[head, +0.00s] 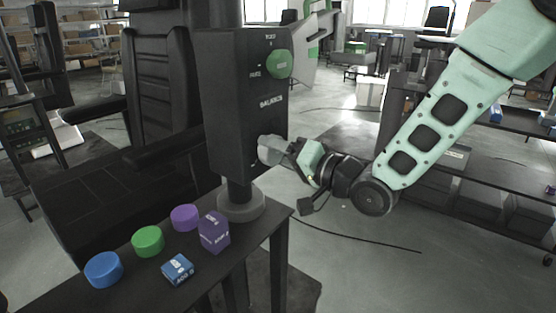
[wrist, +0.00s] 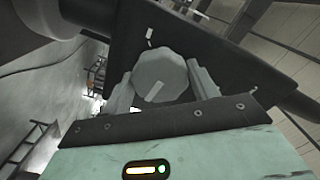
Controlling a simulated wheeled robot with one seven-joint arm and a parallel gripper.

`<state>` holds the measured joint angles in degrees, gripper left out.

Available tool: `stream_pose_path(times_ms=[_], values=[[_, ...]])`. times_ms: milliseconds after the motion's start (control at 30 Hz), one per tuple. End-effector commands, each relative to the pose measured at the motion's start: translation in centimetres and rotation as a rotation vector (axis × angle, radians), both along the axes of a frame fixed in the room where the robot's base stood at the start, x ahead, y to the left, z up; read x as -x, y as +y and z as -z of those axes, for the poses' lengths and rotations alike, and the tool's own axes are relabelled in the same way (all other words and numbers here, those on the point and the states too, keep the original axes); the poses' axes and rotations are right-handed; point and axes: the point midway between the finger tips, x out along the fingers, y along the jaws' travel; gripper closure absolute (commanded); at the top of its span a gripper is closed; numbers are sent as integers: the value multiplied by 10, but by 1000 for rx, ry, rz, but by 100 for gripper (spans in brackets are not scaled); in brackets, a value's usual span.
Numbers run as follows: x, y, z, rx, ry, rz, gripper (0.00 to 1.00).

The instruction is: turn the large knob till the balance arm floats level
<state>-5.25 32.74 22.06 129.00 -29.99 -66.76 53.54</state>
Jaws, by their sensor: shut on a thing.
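The large grey faceted knob (wrist: 160,72) sits on the dark face of the box in the wrist view, with a pale pointer mark pointing toward my gripper. My gripper (wrist: 160,88) has one finger on each side of the knob and is shut on it. A round green button or knob (head: 280,64) is higher on that box. I cannot tell which part is the balance arm or whether it is level.
A dark table (head: 215,270) under the column holds blue (head: 103,270), green (head: 148,241) and purple (head: 185,217) discs, a purple box (head: 214,232) and a blue box (head: 178,269). Shelving stands at the right. The floor right of the table is open.

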Motion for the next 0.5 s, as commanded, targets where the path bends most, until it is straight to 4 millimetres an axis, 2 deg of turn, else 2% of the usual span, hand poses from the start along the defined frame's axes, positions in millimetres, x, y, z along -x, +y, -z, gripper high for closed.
stream_pose_path(times_ms=[33, 500], values=[[0, -1, 5, 26, -35, 2, 64], [0, 0, 5, 300, -388, 1, 64]])
